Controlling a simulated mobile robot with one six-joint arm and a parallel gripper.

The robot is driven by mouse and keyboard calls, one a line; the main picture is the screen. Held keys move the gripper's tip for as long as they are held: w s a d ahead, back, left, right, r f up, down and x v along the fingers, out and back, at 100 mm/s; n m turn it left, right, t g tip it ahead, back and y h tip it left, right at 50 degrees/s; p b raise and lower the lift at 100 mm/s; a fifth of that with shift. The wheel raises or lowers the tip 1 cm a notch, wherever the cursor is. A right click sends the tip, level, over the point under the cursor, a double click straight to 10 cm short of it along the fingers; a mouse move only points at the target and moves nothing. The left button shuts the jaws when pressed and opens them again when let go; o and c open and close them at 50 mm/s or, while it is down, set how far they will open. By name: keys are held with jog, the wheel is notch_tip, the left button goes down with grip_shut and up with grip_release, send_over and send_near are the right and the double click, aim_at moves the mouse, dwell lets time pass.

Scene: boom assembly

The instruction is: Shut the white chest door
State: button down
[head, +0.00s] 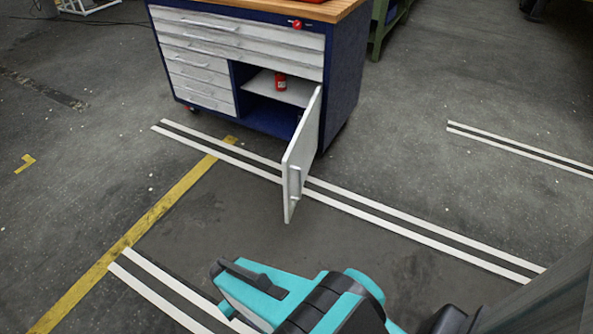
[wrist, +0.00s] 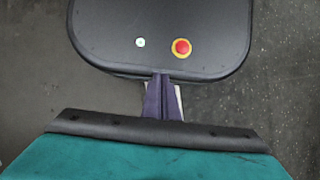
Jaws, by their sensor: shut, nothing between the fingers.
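The white chest door (head: 303,155) stands wide open in the head view. It is hinged at the right side of the blue chest's lower opening and swings out toward me, with a bar handle near its free edge. The blue chest (head: 343,85) has white drawers and an open compartment with a shelf. My gripper (wrist: 163,80) shows in the wrist view as two fingers close together, shut and empty. The door is not in the wrist view. In the head view my teal arm is at the bottom, apart from the door, and my fingers cannot be made out there.
A red can (head: 280,81) stands on the compartment's shelf (head: 295,92). A red lock (head: 297,24) hangs at the chest's top right. A green bench frame (head: 383,28) stands behind to the right. The floor around the door is clear, with white and yellow painted lines.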

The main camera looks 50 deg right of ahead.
jog(key=w+d+f+m+t+y+b, duration=0.1)
jog(key=w+d+m+t+y+b, duration=0.1)
jog(key=w+d+m+y+b, duration=0.3)
jog(key=w+d+f+m+t+y+b, duration=0.1)
jog(key=w+d+y+b, duration=0.1)
jog(key=w, duration=0.6)
jog(key=w+d+r+m+t+y+b, duration=0.1)
jog(key=w+d+r+m+t+b, duration=0.2)
jog(key=d, duration=0.4)
jog(key=w+d+r+t+y+b, duration=0.2)
jog(key=w+d+t+b, duration=0.1)
jog(key=w+d, duration=0.35)
jog(key=d+r+m+t+b, duration=0.1)
jog(key=d+r+t+b, duration=0.15)
jog(key=d, duration=0.65)
jog(key=d+r+m+t+b, duration=0.2)
jog(key=d+r+t, duration=0.2)
jog(key=d, duration=0.5)
jog(key=s+d+r+t+h+b, duration=0.1)
jog(key=s+d+r+t+b, duration=0.1)
jog(key=s+d+r, duration=0.3)
jog(key=s+d+r+t+h+b, duration=0.1)
jog(key=s+d+r+t, duration=0.3)
jog(key=d, duration=0.8)
jog(key=shift+s+r+m+b, duration=0.3)
jog(key=shift+s+r+b, duration=0.3)
jog(key=shift+s+r, duration=0.1)
jog(key=shift+w, duration=0.1)
